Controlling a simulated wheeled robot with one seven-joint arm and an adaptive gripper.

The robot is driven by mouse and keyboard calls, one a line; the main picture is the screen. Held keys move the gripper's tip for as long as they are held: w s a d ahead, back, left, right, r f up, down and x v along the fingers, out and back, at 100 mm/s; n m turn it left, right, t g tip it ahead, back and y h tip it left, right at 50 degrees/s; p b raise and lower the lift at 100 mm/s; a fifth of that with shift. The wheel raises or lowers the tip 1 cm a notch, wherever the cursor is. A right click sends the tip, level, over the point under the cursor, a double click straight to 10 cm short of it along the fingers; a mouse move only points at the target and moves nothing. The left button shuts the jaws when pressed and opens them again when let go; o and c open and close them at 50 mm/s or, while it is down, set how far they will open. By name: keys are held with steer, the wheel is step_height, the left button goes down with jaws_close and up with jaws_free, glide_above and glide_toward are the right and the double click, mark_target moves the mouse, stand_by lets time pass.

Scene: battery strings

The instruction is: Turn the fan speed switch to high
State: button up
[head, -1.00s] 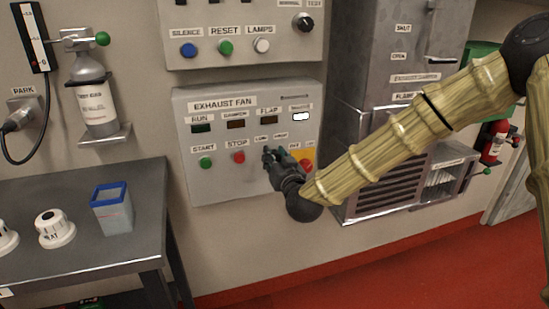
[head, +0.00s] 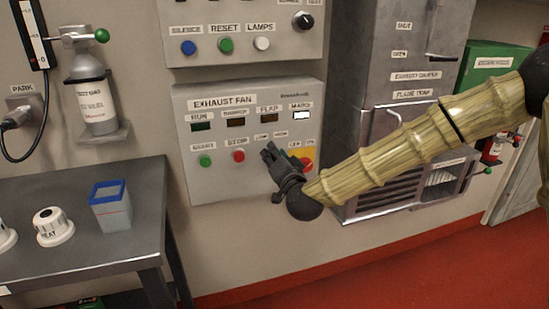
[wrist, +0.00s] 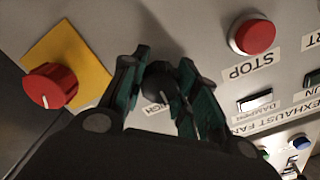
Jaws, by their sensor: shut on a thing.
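The fan speed switch is a small black knob (wrist: 158,84) on the grey exhaust fan panel (head: 180,140). In the wrist view it sits between the two green-lined fingers of my gripper (wrist: 160,72), which is shut on it. A label beside the knob is partly covered, so the knob's exact setting cannot be read. In the head view my gripper (head: 270,152) reaches the panel below the LOW and HIGH labels and hides the knob.
A red stop button (wrist: 254,35) is on one side of the knob; a red rotary switch on a yellow plate (wrist: 45,86) is on the other. A green start button (head: 206,161) is further left. A steel table (head: 100,255) stands at the left.

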steer(key=m+b, duration=0.1)
steer(key=m, duration=0.4)
steer(key=shift+m, duration=0.3)
stand_by(0.4)
steer(key=o, duration=1)
steer(key=shift+d, duration=0.1)
steer(key=shift+o, duration=0.2)
steer(key=v, duration=1.2)
